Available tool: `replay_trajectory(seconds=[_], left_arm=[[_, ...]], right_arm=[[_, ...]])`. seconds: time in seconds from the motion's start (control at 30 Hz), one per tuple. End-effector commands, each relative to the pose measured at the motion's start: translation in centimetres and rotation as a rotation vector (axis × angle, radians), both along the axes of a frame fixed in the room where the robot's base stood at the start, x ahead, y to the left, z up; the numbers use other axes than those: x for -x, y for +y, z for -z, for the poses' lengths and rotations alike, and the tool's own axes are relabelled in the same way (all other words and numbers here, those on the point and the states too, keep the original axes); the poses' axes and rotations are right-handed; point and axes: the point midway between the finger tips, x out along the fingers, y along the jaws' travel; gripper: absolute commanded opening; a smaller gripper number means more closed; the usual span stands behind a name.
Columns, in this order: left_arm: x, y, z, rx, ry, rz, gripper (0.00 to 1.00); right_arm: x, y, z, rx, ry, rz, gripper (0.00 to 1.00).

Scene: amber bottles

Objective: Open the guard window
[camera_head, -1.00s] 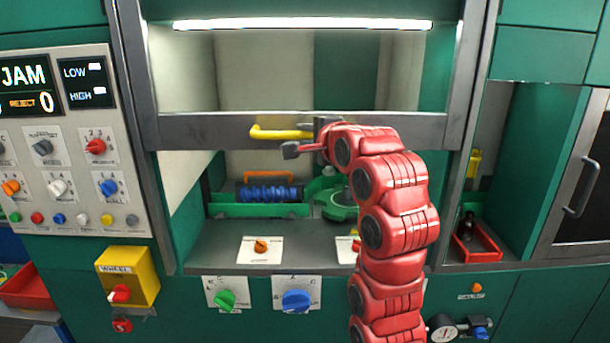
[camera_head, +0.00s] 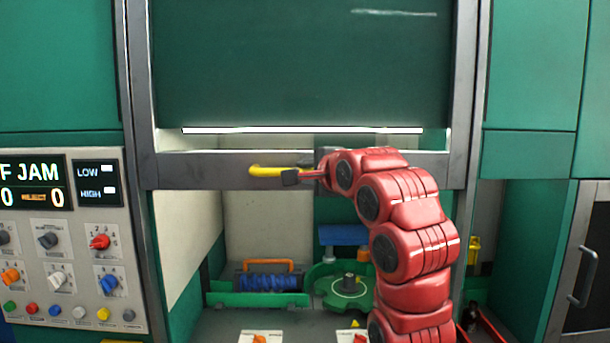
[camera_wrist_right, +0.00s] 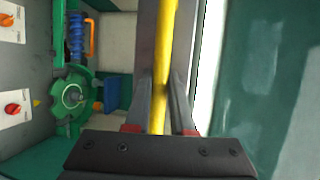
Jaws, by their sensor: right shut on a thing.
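The guard window's grey lower frame bar (camera_head: 210,170) crosses the machine opening, with a wide gap open beneath it. Its yellow handle (camera_head: 264,171) sticks out from the bar. My right gripper (camera_head: 298,176) is at the right part of the handle. In the right wrist view, the yellow handle (camera_wrist_right: 166,45) runs between the two fingers of my right gripper (camera_wrist_right: 161,85), which are shut on it. My left gripper is not in view.
Inside the opening are a green tray with a blue coil (camera_head: 270,284) and a green round wheel (camera_head: 345,288). A control panel (camera_head: 75,240) stands at left. A red bin (camera_head: 485,325) sits in the right recess.

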Motion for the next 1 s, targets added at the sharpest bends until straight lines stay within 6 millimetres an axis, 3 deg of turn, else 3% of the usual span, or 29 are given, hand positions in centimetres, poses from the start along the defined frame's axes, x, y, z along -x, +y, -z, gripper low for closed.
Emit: replay_trajectory(seconds=[0.07,0.1,0.27,0.67,0.87,1.0], left_arm=[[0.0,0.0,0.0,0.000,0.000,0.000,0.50],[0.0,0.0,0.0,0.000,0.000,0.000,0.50],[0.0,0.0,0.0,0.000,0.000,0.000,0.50],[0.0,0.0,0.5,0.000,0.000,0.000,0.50],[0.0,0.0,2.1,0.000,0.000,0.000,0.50],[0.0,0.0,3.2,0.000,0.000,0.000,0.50]], right_arm=[[0.0,-0.1,0.0,0.000,-0.001,0.002,0.00],[0.0,-0.1,0.0,0.000,-0.001,0.002,0.24],[0.0,-0.1,0.0,0.000,0.000,0.002,0.52],[0.7,-0.4,0.0,0.000,-0.001,0.002,0.52],[4.2,-2.0,-0.6,-0.001,-0.007,0.002,0.52],[7.8,-3.5,-1.3,0.001,-0.008,0.005,0.52]])
